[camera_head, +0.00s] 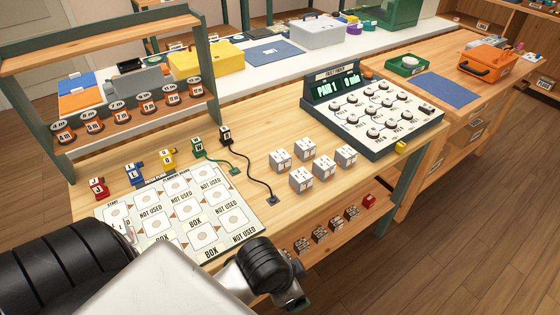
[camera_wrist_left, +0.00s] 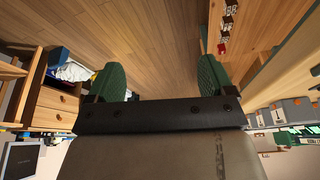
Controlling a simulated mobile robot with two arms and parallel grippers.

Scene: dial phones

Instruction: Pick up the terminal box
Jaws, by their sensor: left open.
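Several small pale grey boxes with dark slots on their faces, which may be the terminal boxes, stand grouped on the wooden table right of the board; one is the front-left box (camera_head: 302,179). Which one is meant I cannot tell. My left arm crosses the bottom of the head view, but its fingers do not show there. In the left wrist view my left gripper (camera_wrist_left: 161,76) has its two green fingers wide apart, with only wooden floor between them. It is empty and not at the boxes. My right gripper is not in view.
A printed board (camera_head: 196,215) with NOT USED and BOX fields lies left of the boxes, with coloured plugs and two cables behind it. A phone console (camera_head: 372,115) stands behind right. Small blocks (camera_head: 336,226) sit on the lower shelf. A green-posted rack (camera_head: 130,85) stands back left.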

